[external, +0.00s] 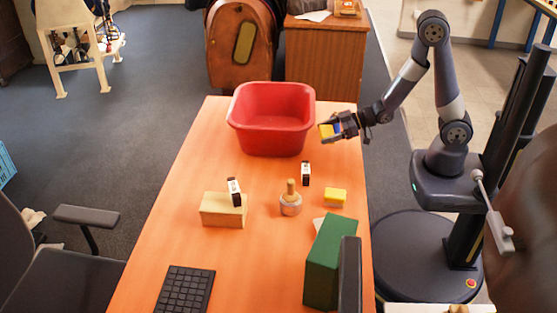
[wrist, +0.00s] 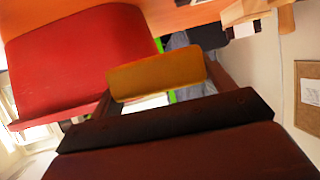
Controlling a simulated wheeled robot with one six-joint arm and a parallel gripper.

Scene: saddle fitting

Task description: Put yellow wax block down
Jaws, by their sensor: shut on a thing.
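My gripper (external: 335,128) is shut on a yellow wax block (external: 326,131), held above the table at the right side of the red tub. In the wrist view the yellow wax block (wrist: 157,75) sits between the two fingers of my gripper (wrist: 158,88). A second yellow block (external: 335,196) lies on the orange table (external: 185,235), right of a wooden-handled tool.
The red tub (external: 262,121) stands at the far end of the table; it also shows in the wrist view (wrist: 75,60). A wooden block (external: 222,212), a tool with a wooden knob (external: 290,201), a small black-and-white box (external: 305,173), a green box (external: 327,265) and a black keyboard (external: 186,290) are on the table.

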